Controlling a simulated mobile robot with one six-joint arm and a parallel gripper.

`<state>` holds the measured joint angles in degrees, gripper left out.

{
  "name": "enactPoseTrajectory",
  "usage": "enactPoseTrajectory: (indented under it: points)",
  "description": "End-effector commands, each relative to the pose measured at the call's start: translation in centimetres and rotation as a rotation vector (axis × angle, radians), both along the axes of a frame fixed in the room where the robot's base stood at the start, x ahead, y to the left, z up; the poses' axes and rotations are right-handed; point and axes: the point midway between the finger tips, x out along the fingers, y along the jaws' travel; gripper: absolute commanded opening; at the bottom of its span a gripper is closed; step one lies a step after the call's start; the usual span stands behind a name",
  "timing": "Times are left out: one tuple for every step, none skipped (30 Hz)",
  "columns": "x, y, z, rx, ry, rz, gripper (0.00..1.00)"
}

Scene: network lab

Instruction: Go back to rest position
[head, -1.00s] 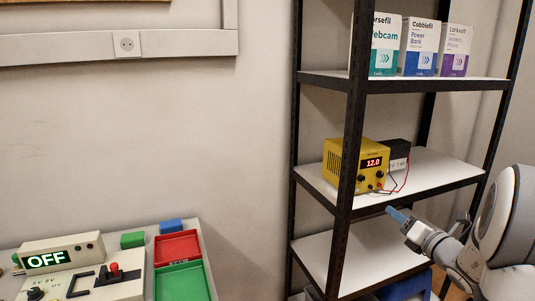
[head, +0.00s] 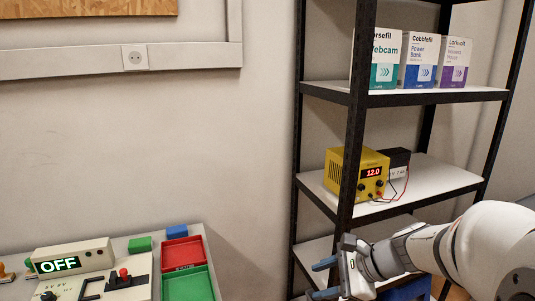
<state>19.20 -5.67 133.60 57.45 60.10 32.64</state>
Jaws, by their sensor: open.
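My gripper (head: 322,279) is in the lower right of the head view, in front of the shelf rack's lower part. Its two blue-grey fingers point left and stand apart, with nothing between them. My arm reaches in from the right edge and covers part of the lower shelves.
A black-framed rack (head: 352,150) holds a yellow power supply (head: 345,172) reading 12.0, a black box (head: 397,160) and several product boxes (head: 421,62). At lower left, a table carries a display box (head: 92,252) reading OFF, a red tray (head: 183,251) and a green tray (head: 188,284).

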Motion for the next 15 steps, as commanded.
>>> enactPoseTrajectory:
  points:
    - [-2.1,0.8,0.5,-0.115,-0.044,0.134,0.45]
    - [-3.2,1.0,0.5,-0.185,-0.07,0.215,0.45]
    - [-4.6,1.1,0.4,-0.275,-0.105,0.323,0.45]
    - [-5.6,1.1,0.3,-0.342,-0.131,0.405,0.45]
    - [-6.5,0.9,0.4,-0.41,-0.159,0.488,0.45]
    - [-7.7,0.7,0.4,-0.496,-0.194,0.597,0.45]
    - [-8.5,0.4,0.5,-0.558,-0.222,0.678,0.45]
    - [-9.2,0.0,0.6,-0.619,-0.248,0.755,0.45]
    - [-10.0,-0.5,0.7,-0.694,-0.278,0.855,0.45]
    - [-10.4,-0.8,0.9,-0.747,-0.301,0.925,0.45]
    - [-10.8,-1.2,1.0,-0.796,-0.322,0.989,0.45]
    - [-11.3,-1.7,1.2,-0.853,-0.345,1.066,0.45]
    - [-11.5,-2.0,1.3,-0.89,-0.359,1.118,0.45]
    - [-11.7,-2.3,1.5,-0.923,-0.372,1.163,0.45]
    - [-11.9,-2.6,1.7,-0.962,-0.387,1.212,0.45]
